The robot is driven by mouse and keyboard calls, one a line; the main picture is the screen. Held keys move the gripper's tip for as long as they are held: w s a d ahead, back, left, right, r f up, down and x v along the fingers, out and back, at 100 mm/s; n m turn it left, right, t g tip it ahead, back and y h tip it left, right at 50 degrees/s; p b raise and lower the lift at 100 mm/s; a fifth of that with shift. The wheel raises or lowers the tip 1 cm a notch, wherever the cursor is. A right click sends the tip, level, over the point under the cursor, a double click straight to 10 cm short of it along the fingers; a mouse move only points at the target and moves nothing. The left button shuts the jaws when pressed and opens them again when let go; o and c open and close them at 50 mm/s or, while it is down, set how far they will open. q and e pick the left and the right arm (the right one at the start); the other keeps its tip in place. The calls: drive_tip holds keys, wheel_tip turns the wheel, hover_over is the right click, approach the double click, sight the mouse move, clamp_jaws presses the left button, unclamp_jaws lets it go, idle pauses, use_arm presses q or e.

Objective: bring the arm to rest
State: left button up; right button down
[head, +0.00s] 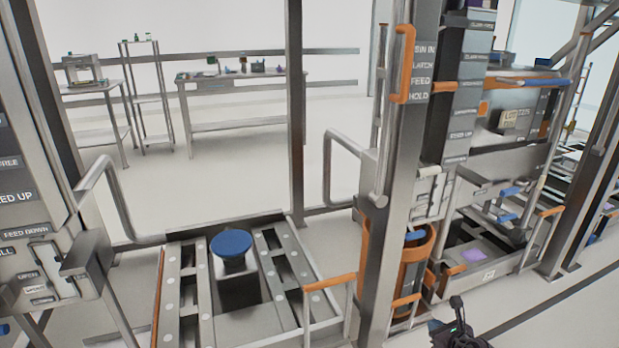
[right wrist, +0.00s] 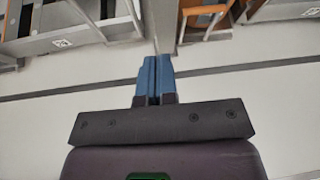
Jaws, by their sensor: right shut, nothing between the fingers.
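My right gripper (head: 457,303) shows at the bottom edge of the head view, right of centre, above the pale floor. In the right wrist view its two blue fingers (right wrist: 153,72) are pressed together with nothing between them. It is apart from the machine frame in front of it. My left gripper is not in view.
A steel roller platform with a blue round pad (head: 231,244) stands at lower centre. An orange bin (head: 414,270) sits behind the steel post (head: 383,270). A machine with orange handles stands at right. Workbenches (head: 240,78) stand at the back. The floor around my gripper is clear.

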drive_tip(key=s+d+r+m+g+h, duration=0.1)
drive_tip(key=s+m, duration=1.2)
drive_tip(key=s, duration=0.7)
drive_tip(key=s+d+r+m+h, duration=0.1)
drive_tip(key=s+r+m, duration=0.1)
drive_tip(key=s+m, duration=1.5)
drive_tip(key=s+a+r+m+g, duration=0.1)
drive_tip(key=s+r+m, duration=0.1)
drive_tip(key=s, duration=0.4)
drive_tip(key=s+a+r+m+g, duration=0.1)
drive_tip(key=s+a+r, duration=0.15)
drive_tip(key=s, duration=0.35)
drive_tip(key=shift+w+a+m, duration=0.5)
drive_tip(key=shift+a+m, duration=2.05)
drive_tip(key=shift+m, duration=0.05)
use_arm(q)
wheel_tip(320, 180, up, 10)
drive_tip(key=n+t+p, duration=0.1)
drive_tip(key=p, duration=1.1)
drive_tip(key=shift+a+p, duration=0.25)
drive_tip(key=shift+p, duration=0.1)
use_arm(e)
wheel_tip(320, 180, up, 10)
drive_tip(key=m+t+h, duration=0.1)
drive_tip(key=t, duration=0.1)
drive_tip(key=shift+d, duration=0.25)
